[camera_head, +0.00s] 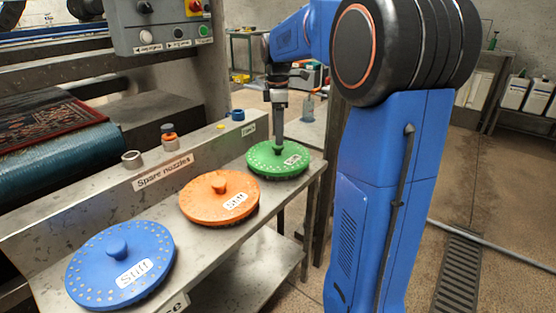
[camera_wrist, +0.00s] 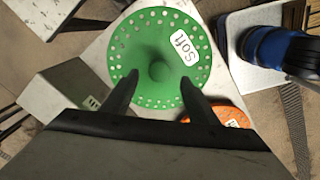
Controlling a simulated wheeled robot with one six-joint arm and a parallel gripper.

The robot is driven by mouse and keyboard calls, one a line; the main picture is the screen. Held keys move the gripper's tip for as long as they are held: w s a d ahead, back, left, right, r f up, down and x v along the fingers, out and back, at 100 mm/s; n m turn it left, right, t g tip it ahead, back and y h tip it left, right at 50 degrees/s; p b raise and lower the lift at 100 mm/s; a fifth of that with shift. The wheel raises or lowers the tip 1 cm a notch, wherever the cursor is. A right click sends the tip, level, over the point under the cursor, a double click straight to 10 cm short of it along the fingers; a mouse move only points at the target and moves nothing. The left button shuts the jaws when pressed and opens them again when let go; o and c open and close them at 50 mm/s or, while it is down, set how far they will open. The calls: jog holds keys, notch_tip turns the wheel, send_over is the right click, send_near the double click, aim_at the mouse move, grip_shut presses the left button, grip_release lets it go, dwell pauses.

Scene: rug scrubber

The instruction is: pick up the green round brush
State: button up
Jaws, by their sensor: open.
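The green round brush (camera_head: 270,162) lies flat at the far right end of the metal shelf, with a knob in its middle and a white label. In the wrist view the green brush (camera_wrist: 150,40) fills the upper middle, and its label reads "Soft". My gripper (camera_head: 279,148) points straight down over the brush's knob. In the wrist view the two fingers of my gripper (camera_wrist: 158,84) are apart, one on each side of the green knob (camera_wrist: 159,71). Whether the fingertips touch the knob cannot be told.
An orange brush (camera_head: 212,204) labelled "Stiff" lies next to the green one, and a blue brush (camera_head: 100,275) lies nearer. A raised metal ledge (camera_head: 60,222) with spare nozzles runs along the left. A control box (camera_head: 160,25) hangs above. Floor is open at right.

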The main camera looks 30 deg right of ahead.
aim_at(278, 155)
jog(key=shift+d+f, duration=0.1)
jog(key=shift+f, duration=1.8)
jog(key=shift+c, duration=0.6)
grip_shut()
